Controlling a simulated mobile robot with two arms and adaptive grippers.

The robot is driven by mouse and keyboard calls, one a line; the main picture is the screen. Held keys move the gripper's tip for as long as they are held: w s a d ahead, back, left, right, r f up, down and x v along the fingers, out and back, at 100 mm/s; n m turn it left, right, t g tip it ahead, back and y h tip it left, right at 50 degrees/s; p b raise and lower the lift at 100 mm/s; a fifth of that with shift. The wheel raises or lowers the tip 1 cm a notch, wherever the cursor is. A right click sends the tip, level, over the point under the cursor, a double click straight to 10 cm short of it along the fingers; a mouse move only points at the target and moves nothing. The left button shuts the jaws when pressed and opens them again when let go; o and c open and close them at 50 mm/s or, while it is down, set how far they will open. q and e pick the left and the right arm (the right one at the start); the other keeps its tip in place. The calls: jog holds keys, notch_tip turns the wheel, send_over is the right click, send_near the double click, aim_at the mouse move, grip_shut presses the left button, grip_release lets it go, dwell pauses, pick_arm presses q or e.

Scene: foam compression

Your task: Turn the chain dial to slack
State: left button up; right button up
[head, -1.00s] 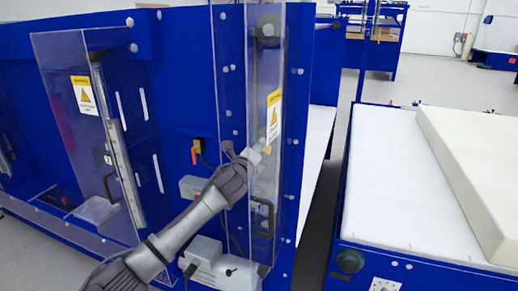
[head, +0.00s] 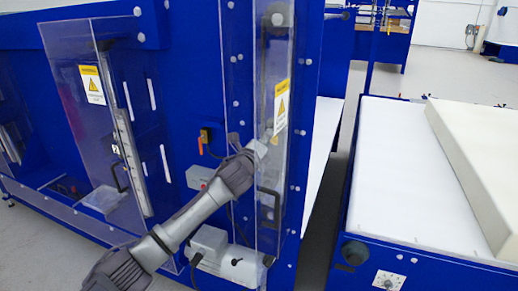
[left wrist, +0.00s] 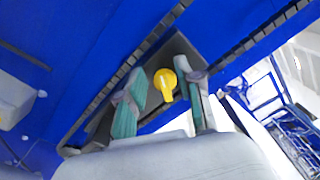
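A yellow dial (left wrist: 165,82) with a short pointer handle shows in the left wrist view, on a dark plate with dark chain-like strips (left wrist: 232,54) along its edges. My left gripper (left wrist: 162,72) is open, with one teal-padded finger on each side of the dial. I cannot tell whether either finger touches it. In the head view my left gripper (head: 267,138) is at the tall clear guard (head: 270,70) on the blue machine. The dial is not clearly visible there. My right gripper is not in view.
An orange-handled switch (head: 201,143), a grey box (head: 200,178) and a grey motor (head: 225,262) sit on the machine near my arm. A table (head: 398,180) with a thick cream foam block (head: 475,150) stands at the right, across a narrow gap of floor.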

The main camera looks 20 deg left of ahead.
pick_arm(q)
jog(key=s, duration=1.1)
jog(key=shift+s+a, duration=0.15)
jog(key=shift+a, duration=0.05)
